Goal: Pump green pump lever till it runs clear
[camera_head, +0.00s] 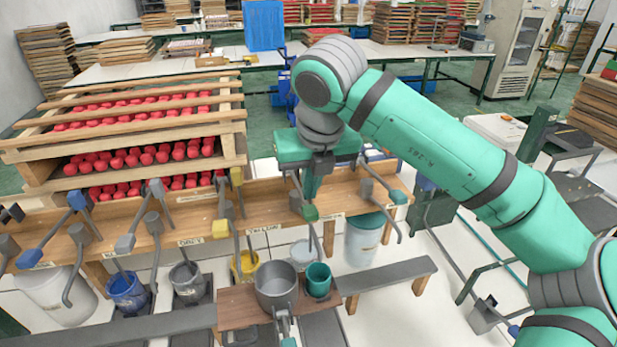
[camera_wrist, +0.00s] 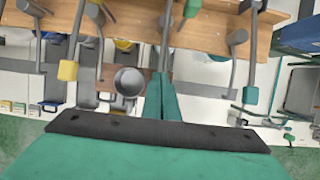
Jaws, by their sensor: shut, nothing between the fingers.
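A pump lever with a green knob (camera_head: 310,213) stands at the wooden bench, near the middle of the head view. A second lever with a green or teal knob (camera_head: 398,197) is to its right. Green knobs also show in the wrist view, one at the right (camera_wrist: 250,95) and one at the top (camera_wrist: 192,8). A grey pot (camera_head: 276,286) and a teal cup (camera_head: 318,280) stand on a low wooden board.
Buckets (camera_head: 127,292) stand below. A wooden rack (camera_head: 120,125) of red pieces is behind left. A grey plank (camera_head: 385,278) extends right of the cup.

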